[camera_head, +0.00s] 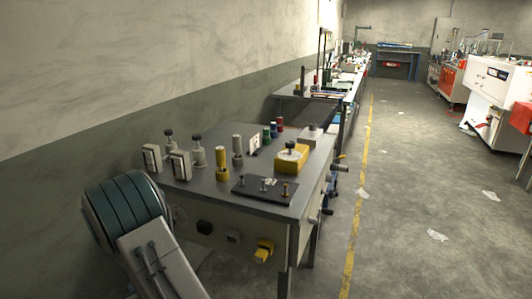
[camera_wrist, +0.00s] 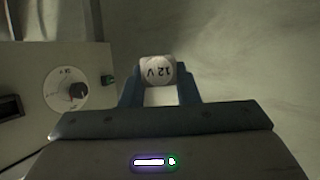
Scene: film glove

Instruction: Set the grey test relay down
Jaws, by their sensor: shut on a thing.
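The grey test relay (camera_wrist: 157,69) is a pale rounded piece marked "12 V", upside down in the wrist view. My gripper (camera_wrist: 160,92) is shut on it, with one blue-grey finger on each side. The relay's underside and what lies directly below it are hidden. In the head view only part of my arm shows at lower left; I cannot make out the gripper or the relay there.
In the wrist view, a pale panel with a dial and black knob (camera_wrist: 77,91) stands left of the fingers. In the head view, the near workbench (camera_head: 222,185) carries a yellow box (camera_head: 291,160), a dark terminal board (camera_head: 265,188) and several posts.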

